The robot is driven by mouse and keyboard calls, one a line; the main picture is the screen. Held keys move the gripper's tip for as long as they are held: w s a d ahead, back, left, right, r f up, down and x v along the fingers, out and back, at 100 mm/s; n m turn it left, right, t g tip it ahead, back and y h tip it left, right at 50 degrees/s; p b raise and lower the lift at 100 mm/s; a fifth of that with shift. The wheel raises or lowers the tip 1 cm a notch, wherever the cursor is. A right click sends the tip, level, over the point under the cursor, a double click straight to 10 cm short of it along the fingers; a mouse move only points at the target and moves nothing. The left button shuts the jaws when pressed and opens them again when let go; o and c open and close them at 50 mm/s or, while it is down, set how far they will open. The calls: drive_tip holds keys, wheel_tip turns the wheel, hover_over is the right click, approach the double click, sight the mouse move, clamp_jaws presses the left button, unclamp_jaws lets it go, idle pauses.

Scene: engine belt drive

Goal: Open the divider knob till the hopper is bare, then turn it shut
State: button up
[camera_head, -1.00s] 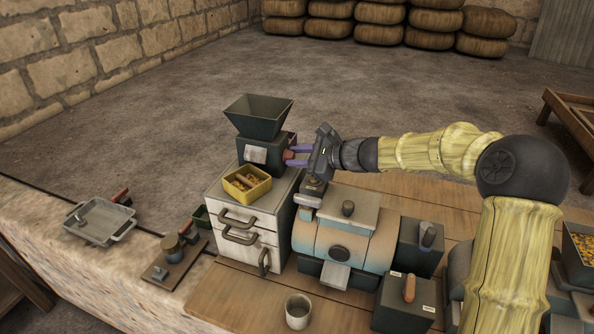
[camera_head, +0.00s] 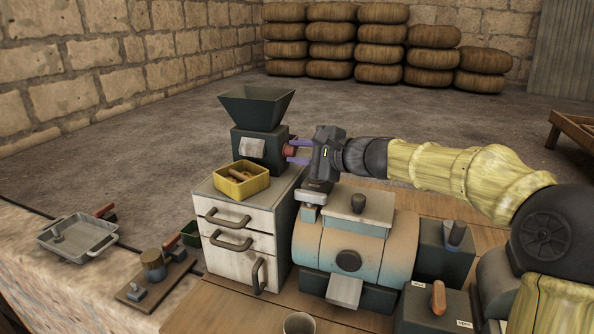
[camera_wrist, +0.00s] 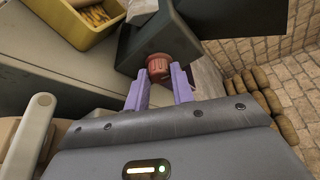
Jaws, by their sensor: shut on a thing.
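The dark green divider (camera_head: 258,148) stands on the white drawer cabinet, with a flared hopper (camera_head: 256,108) on top. The inner upper walls I can see are bare; the hopper's bottom is hidden from this angle. A red-brown knob (camera_head: 288,150) sticks out of the divider's right side. My gripper (camera_head: 299,152) reaches it from the right, its purple fingers shut on the knob. In the wrist view the ribbed knob (camera_wrist: 158,66) shows between the fingertips (camera_wrist: 160,88). A yellow tray (camera_head: 241,182) with several tan pieces sits in front of the divider.
The white cabinet (camera_head: 238,263) has several drawer handles. A rounded tan and blue machine (camera_head: 345,250) stands close below my arm. A grey pan (camera_head: 78,238) and a small board device (camera_head: 150,280) lie at left.

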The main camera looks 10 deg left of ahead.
drive_tip(key=shift+d+f+n+t+b, duration=0.1)
drive_tip(key=shift+n+t+b, duration=0.4)
drive_tip(key=shift+b, duration=1.3)
drive_tip(key=o, duration=1)
drive_tip(key=shift+d, duration=0.1)
drive_tip(key=v, duration=1.7)
drive_tip(key=shift+d, duration=0.25)
drive_tip(key=shift+a, duration=0.1)
